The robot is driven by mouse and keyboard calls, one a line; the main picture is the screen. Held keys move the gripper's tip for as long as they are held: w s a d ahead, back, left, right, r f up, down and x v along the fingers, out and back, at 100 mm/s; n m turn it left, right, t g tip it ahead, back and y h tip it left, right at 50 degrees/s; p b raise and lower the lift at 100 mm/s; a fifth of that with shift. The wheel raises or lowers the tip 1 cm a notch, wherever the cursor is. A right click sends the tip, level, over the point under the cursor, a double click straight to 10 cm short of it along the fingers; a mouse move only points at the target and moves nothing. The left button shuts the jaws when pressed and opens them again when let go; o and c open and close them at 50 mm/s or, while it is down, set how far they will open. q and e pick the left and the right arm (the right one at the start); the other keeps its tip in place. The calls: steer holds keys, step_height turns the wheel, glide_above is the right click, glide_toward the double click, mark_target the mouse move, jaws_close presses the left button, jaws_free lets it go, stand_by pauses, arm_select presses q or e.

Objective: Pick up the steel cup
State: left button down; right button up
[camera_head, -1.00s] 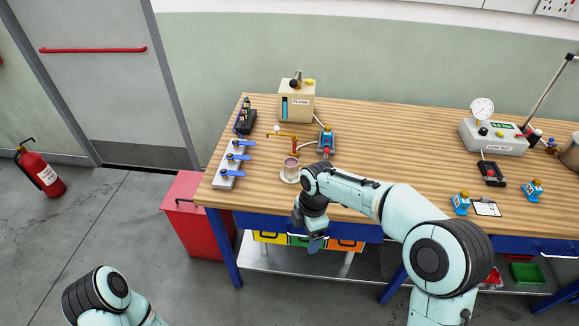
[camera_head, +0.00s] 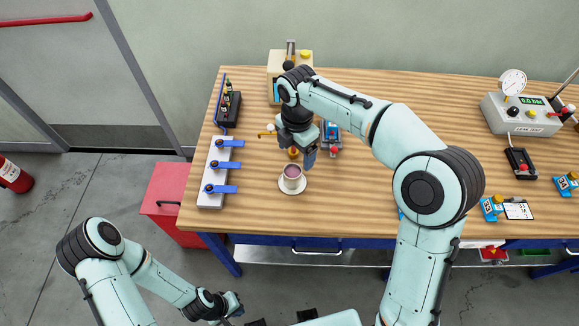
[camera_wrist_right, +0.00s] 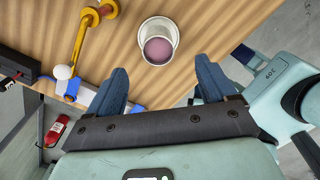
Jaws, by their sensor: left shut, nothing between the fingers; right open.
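The steel cup (camera_head: 292,171) stands upright on a white saucer (camera_head: 284,189) near the front left of the wooden bench, with something pinkish-purple inside. In the right wrist view the cup (camera_wrist_right: 158,42) lies ahead of the fingertips, apart from them and roughly between their lines. My right gripper (camera_head: 308,155) points down, just behind and right of the cup; in its wrist view the gripper (camera_wrist_right: 161,82) is open with nothing between the fingers. My left gripper (camera_head: 236,308) is low in front of the bench, shut and empty, away from the cup.
A white block with blue levers (camera_head: 213,172) lies to the left. A small blue device (camera_head: 331,132) sits behind right, near my right arm. The bench front between cup and edge is clear.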

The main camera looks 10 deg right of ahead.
glide_toward(292, 175)
steer(key=s, duration=0.2)
steer(key=shift+s+d+f+b, duration=0.15)
steer(key=shift+s+f+b, duration=0.2)
steer(key=shift+f+b, duration=0.05)
steer(key=shift+w+a+f, duration=0.15)
steer(key=shift+a+f, duration=0.05)
steer(key=shift+f, duration=1.25)
steer(key=shift+w+a+f, duration=0.1)
steer(key=shift+a+f, duration=0.05)
steer(key=shift+f, duration=1.25)
steer(key=c, duration=1.2)
